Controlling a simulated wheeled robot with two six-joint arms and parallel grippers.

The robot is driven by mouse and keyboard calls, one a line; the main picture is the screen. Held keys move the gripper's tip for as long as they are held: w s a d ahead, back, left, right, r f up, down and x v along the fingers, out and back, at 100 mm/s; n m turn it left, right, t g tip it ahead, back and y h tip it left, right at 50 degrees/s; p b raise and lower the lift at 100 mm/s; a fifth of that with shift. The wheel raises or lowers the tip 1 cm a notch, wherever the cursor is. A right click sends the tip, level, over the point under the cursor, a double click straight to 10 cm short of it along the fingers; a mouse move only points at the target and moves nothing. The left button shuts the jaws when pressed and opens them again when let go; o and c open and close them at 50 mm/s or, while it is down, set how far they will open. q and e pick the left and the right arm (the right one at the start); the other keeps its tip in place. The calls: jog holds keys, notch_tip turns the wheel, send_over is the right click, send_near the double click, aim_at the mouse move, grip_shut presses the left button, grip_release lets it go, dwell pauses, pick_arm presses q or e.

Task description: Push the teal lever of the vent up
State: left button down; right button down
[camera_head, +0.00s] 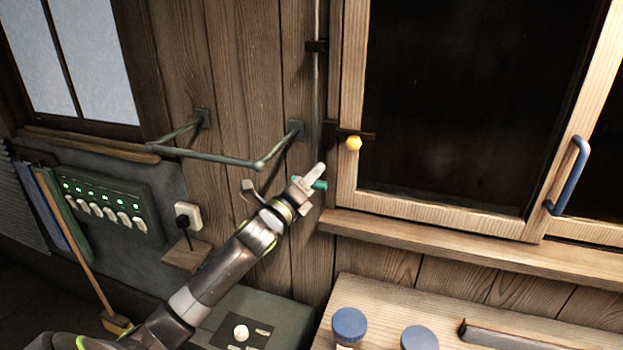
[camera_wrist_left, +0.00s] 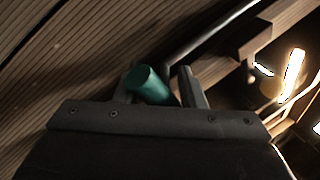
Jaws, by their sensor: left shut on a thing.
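The teal lever (camera_head: 319,184) sticks out at the lower end of a thin vertical rod (camera_head: 316,80) on the plank wall, just left of the window frame. My left gripper (camera_head: 310,180) is at the lever, with its fingers around it. In the left wrist view the teal lever (camera_wrist_left: 150,85) shows as a round end between the two fingers of my left gripper (camera_wrist_left: 165,88). The gripper is shut on it. Part of the lever is hidden by the fingers. My right gripper is in neither view.
A grey-green rail (camera_head: 215,158) sticks out from the wall left of the gripper. A yellow knob (camera_head: 353,143) sits on the window frame to the right. A wooden sill (camera_head: 470,243) runs below the window. Jars with blue lids (camera_head: 349,325) stand at the bottom.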

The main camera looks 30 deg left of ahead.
pick_arm(q)
jog(key=shift+r, duration=0.65)
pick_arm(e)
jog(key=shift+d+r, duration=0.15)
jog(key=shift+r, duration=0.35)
pick_arm(q)
jog(key=shift+r, duration=0.15)
jog(key=c, duration=1)
grip_release()
jog(key=shift+o, duration=0.2)
jog(key=shift+a+f, duration=0.1)
jog(key=shift+f, duration=0.1)
jog(key=b+v, duration=0.7)
jog(key=v, duration=1)
jog(key=shift+s+b, duration=0.2)
jog(key=shift+b, duration=0.1)
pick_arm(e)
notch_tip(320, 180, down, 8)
